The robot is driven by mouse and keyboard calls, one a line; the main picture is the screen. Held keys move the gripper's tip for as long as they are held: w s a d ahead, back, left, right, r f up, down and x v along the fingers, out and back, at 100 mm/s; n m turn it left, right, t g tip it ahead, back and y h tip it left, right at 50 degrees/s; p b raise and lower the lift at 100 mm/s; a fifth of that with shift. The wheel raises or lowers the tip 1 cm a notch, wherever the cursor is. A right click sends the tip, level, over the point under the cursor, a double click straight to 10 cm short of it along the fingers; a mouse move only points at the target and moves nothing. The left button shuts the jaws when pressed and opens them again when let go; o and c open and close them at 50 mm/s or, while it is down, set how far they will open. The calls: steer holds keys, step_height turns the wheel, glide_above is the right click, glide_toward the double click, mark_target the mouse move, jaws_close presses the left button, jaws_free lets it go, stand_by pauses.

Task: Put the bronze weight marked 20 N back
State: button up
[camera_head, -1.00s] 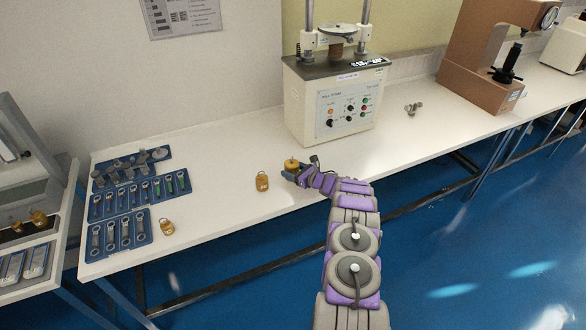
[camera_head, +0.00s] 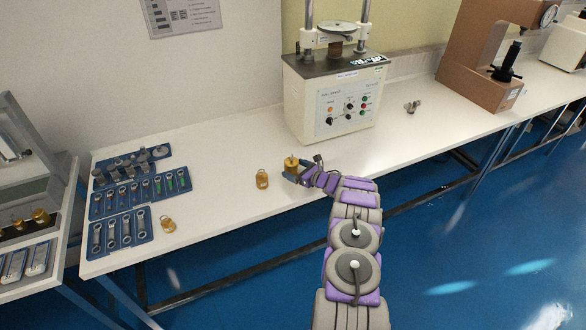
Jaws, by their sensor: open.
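Several bronze weights are in view, and their markings are too small to read. One bronze weight (camera_head: 291,163) stands by the front of the white table, right at my gripper (camera_head: 299,174). My gripper is open beside this weight, and I cannot tell whether it touches it. A second bronze weight (camera_head: 262,179) stands on the table a little to the left. A third bronze weight (camera_head: 168,224) stands beside the lower blue tray. More bronze weights (camera_head: 40,216) sit on the left-hand bench.
Blue trays (camera_head: 140,161) with metal tools lie on the table's left part. A cream testing machine (camera_head: 335,100) stands behind my gripper. A small metal part (camera_head: 412,107) lies right of it, before a brown tester (camera_head: 480,85). The tabletop (camera_head: 215,160) between trays and machine is mostly clear.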

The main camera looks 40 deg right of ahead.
steer(key=p+v, duration=0.2)
steer(key=v, duration=0.8)
steer(key=shift+s+a, duration=0.1)
steer(key=w+r+m+h, duration=0.2)
steer(key=w+r+m, duration=0.2)
steer(key=w+r, duration=0.25)
step_height(320, 180, up, 15)
steer(key=m+g+h, duration=0.4)
steer(key=m, duration=0.7)
glide_above(294, 165)
steer(key=a, duration=0.5)
steer(key=s+a+r+m+g, duration=0.2)
steer(key=s+a+r+m, duration=0.3)
steer(key=a, duration=0.2)
steer(key=s+a+r+m+g, duration=0.25)
steer(key=s+a+m, duration=0.25)
steer(key=s+a, duration=0.35)
steer(key=s+a+r+m+g, duration=0.25)
steer(key=s+a+m, duration=0.25)
steer(key=s+a, duration=0.4)
steer(key=s+a+m+g+y, duration=0.1)
steer(key=s+a+m+g, duration=0.2)
steer(key=s, duration=1.1)
steer(key=s+a+m+g+y, duration=0.2)
steer(key=s+a+m, duration=0.3)
steer(key=s+a, duration=0.5)
steer(key=s+g, duration=0.1)
steer(key=s, duration=0.4)
steer(key=shift+f, duration=0.3)
